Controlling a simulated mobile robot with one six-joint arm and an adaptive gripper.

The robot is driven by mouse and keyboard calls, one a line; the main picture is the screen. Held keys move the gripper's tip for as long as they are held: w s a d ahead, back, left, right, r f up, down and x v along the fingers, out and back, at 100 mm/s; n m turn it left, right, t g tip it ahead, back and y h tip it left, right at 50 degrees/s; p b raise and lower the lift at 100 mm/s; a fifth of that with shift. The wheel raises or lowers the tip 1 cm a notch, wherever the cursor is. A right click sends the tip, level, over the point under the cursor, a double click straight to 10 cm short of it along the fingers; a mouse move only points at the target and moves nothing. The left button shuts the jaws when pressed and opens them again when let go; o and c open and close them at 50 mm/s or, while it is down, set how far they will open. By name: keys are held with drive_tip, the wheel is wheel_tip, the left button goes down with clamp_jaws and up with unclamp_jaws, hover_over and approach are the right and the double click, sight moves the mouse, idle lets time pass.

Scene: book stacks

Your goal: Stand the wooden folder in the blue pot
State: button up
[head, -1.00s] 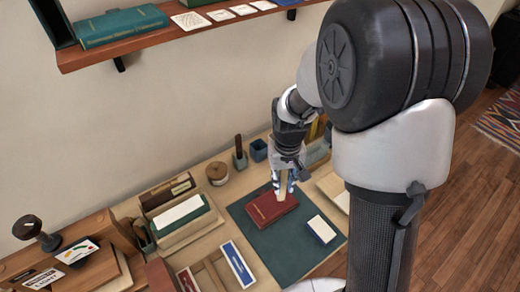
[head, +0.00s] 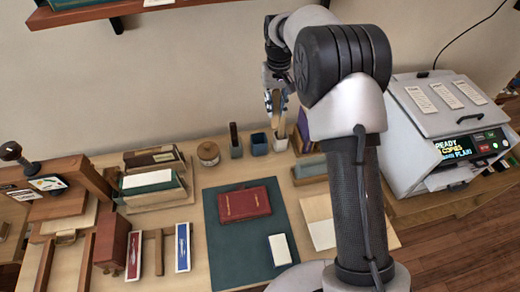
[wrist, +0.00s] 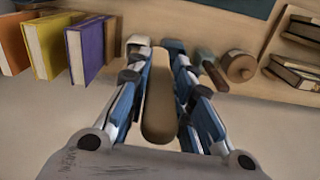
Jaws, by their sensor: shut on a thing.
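My gripper (head: 273,102) is shut on the wooden folder (head: 277,113), a flat tan stick hanging roughly upright above the back of the desk. In the wrist view the folder (wrist: 158,105) lies between the two blue-and-grey fingers. The blue pot (head: 259,143), small and dark, stands on the desk near the wall, below and slightly left of the folder. The folder is apart from it.
A grey-blue pot (head: 236,150) with a dark handle stands left of the blue pot. A pale pot (head: 281,143) stands close on its right. A round wooden jar (head: 208,153) is farther left. A red book (head: 244,203) lies on the green mat (head: 236,262). A purple book (wrist: 86,52) stands at right.

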drive_tip(key=w+a+r, duration=0.1)
drive_tip(key=w+a, duration=0.3)
drive_tip(key=a, duration=0.1)
wheel_tip(320, 180, down, 20)
drive_tip(key=b, duration=0.5)
drive_tip(key=shift+w+r+n+b, duration=0.25)
drive_tip(key=shift+w+n+b, duration=0.05)
drive_tip(key=shift+n+b, duration=0.1)
drive_tip(key=shift+a, duration=0.1)
drive_tip(key=shift+f, duration=0.25)
drive_tip(key=o, duration=1)
drive_tip(key=shift+c, duration=0.2)
drive_tip(key=shift+r, duration=0.1)
